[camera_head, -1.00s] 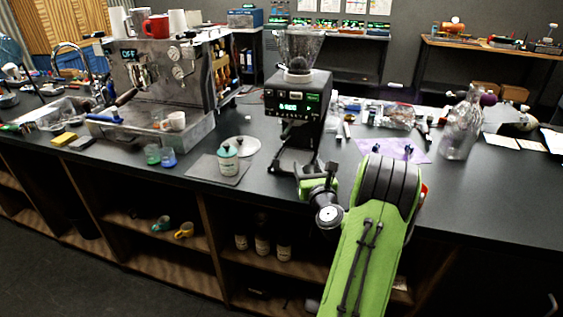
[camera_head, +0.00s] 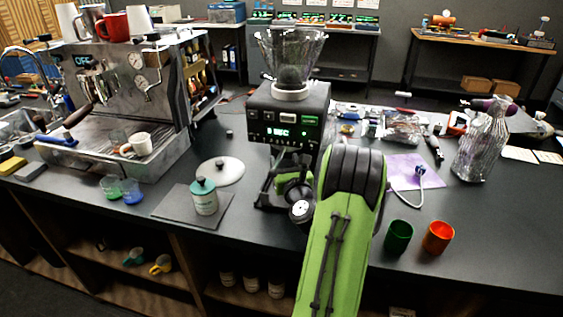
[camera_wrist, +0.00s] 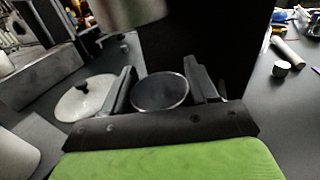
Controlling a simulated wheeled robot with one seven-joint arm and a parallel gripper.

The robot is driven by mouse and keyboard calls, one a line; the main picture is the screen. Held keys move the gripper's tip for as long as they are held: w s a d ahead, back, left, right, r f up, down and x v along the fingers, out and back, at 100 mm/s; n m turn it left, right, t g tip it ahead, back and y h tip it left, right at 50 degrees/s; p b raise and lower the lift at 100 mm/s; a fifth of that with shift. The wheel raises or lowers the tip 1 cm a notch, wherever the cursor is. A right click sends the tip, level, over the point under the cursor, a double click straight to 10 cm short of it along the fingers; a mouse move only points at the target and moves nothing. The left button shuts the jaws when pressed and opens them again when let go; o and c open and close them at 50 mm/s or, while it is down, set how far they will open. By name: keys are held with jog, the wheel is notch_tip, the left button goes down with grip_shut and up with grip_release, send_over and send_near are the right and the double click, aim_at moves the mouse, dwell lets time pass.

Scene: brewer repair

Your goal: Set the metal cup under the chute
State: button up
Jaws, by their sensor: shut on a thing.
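The metal cup (camera_wrist: 160,92) shows in the wrist view as a round rim with a dark inside, upright between the two fingers. My gripper (camera_wrist: 158,88) is shut on it. A metallic cylinder, which looks like the chute (camera_wrist: 135,10), hangs above and slightly left of the cup at the top of the wrist view; the exact alignment is hard to tell. In the head view the black grinder (camera_head: 285,120) with a clear hopper stands on the counter. My gripper (camera_head: 283,183) is low at its front, and the cup cannot be made out there.
A green cup (camera_head: 398,237) and an orange cup (camera_head: 438,238) stand right of my arm.

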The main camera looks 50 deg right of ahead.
jog(key=shift+s+a+f+b, duration=0.1)
jog(key=shift+f+b, duration=0.2)
jog(key=shift+f, duration=0.4)
jog(key=shift+s+a+r, duration=0.4)
jog(key=shift+s, duration=0.15)
jog(key=shift+w+d+f, duration=0.2)
jog(key=shift+w+f, duration=0.1)
jog(key=o, duration=0.8)
jog(key=shift+s+a, duration=0.1)
jog(key=shift+s, duration=0.05)
jog(key=shift+r, duration=0.1)
